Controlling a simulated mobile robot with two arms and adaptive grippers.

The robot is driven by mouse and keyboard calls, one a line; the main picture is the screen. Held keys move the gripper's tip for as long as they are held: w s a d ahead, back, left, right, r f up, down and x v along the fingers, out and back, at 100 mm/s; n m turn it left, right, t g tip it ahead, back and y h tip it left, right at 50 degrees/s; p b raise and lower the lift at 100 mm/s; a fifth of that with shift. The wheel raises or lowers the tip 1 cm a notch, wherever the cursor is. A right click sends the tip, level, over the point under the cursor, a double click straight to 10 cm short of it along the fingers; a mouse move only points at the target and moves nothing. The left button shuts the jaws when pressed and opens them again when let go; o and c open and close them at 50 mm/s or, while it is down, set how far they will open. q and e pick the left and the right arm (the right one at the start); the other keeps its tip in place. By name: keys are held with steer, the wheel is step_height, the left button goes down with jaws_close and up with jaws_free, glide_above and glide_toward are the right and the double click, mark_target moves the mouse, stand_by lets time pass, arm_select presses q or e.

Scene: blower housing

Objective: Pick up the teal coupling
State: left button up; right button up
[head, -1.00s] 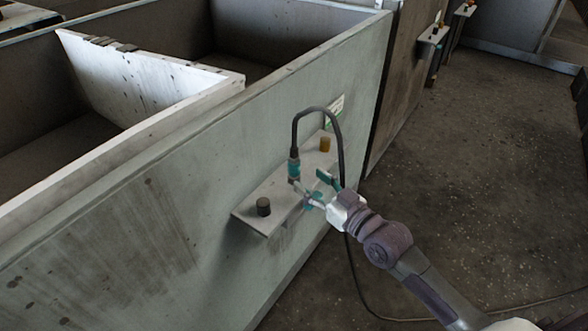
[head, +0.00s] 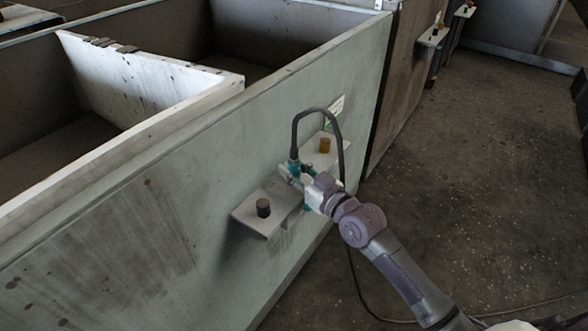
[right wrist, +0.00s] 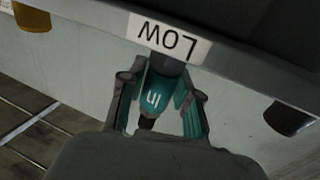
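The teal coupling (right wrist: 156,92) hangs upright from a dark fitting, just below the shelf label reading LOW, in the right wrist view. It has a white marking on its front. In the head view only its upper part (head: 294,161) shows, below the looped black hose (head: 336,122); my gripper hides the rest. My right gripper (right wrist: 160,108) has one teal-padded finger on each side of the coupling, with narrow gaps visible, so it looks open around it. In the head view my right gripper (head: 291,174) is at the shelf. My left gripper is not in view.
The grey shelf (head: 250,222) juts from the pale housing wall (head: 130,240). It carries a dark knob (head: 263,208) and a yellow-brown knob (head: 325,146). The hose trails down to the floor (head: 470,180), which is clear at right.

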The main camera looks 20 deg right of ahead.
mark_target(296, 151)
jaws_close()
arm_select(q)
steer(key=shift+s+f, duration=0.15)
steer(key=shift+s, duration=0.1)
arm_select(e)
steer(key=shift+r, duration=0.1)
